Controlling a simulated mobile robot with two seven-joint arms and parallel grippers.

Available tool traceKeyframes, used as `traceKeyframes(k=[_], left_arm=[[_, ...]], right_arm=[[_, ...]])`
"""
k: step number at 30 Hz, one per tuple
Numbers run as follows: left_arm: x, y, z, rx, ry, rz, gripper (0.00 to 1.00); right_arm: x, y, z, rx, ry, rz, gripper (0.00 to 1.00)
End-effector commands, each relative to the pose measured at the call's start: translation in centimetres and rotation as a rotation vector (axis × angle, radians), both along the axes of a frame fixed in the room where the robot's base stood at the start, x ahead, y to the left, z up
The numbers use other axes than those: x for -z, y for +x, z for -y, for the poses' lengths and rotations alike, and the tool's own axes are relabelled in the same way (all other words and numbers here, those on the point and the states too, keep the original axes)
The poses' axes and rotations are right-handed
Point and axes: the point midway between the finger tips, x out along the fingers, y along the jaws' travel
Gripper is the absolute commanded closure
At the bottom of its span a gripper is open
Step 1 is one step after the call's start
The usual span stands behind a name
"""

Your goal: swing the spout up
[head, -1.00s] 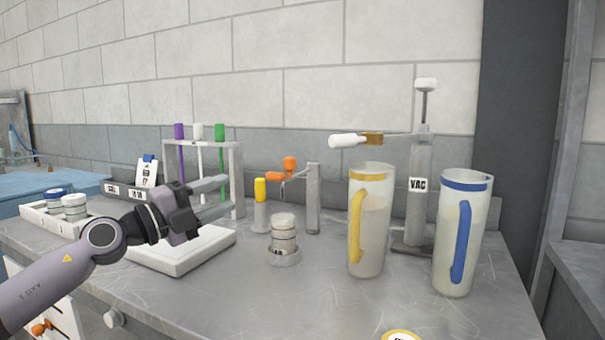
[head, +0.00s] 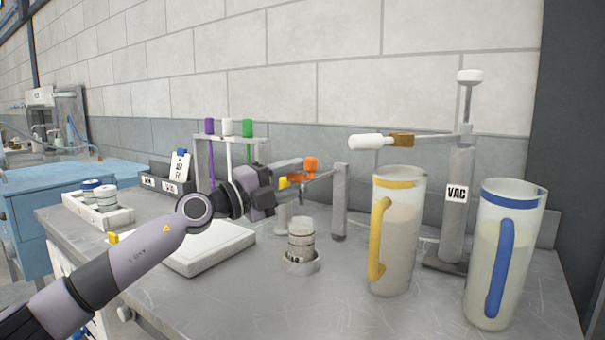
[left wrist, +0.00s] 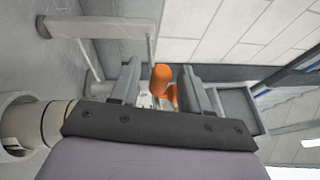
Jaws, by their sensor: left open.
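The orange spout piece (head: 310,164) sits on a thin arm joined to a grey post (head: 340,200) near the middle of the bench. My left gripper (head: 298,177) is open, its fingers reaching from the left to the orange piece. In the left wrist view, the orange piece (left wrist: 162,80) shows between the two spread fingers (left wrist: 160,88); I cannot tell whether they touch it. The fingers partly hide the spout in the head view. My right gripper is not in view.
A stack of clear discs (head: 301,235) stands below the spout. A yellow-handled jug (head: 397,240), a VAC stand (head: 460,205) and a blue-handled jug (head: 503,255) stand to the right. A tube rack (head: 260,155) is behind my gripper, and a white pad (head: 205,250) lies left.

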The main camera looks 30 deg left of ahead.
Motion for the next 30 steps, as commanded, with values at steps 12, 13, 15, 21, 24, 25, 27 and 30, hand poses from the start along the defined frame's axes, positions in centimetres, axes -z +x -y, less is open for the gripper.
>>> traceKeyframes(k=[12, 13, 15, 21, 24, 25, 27, 30], left_arm=[[-0.4, 2.0, 1.2, 0.001, 0.001, -0.001, 0.54], [-0.4, 2.0, 1.2, 0.0, 0.0, -0.001, 0.54], [-0.4, 2.0, 1.2, 0.0, 0.0, -0.001, 0.54], [-0.4, 2.0, 1.2, 0.0, 0.0, -0.001, 0.99], [-0.4, 2.0, 1.2, 0.0, 0.0, -0.001, 1.0], [-0.4, 2.0, 1.2, 0.0, 0.0, -0.001, 1.0], [-0.4, 2.0, 1.2, 0.0, 0.0, -0.001, 1.0], [-0.6, 2.1, 1.2, 0.0, 0.001, -0.006, 1.0]], right_arm=[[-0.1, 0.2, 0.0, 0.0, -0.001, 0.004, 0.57], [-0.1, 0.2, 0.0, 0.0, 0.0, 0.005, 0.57], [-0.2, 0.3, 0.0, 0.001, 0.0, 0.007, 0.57], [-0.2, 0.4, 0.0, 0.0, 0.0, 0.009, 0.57], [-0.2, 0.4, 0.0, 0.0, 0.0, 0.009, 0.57], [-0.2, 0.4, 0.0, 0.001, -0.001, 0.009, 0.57], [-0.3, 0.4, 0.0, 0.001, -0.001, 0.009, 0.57], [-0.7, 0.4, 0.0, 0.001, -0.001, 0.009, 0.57]])
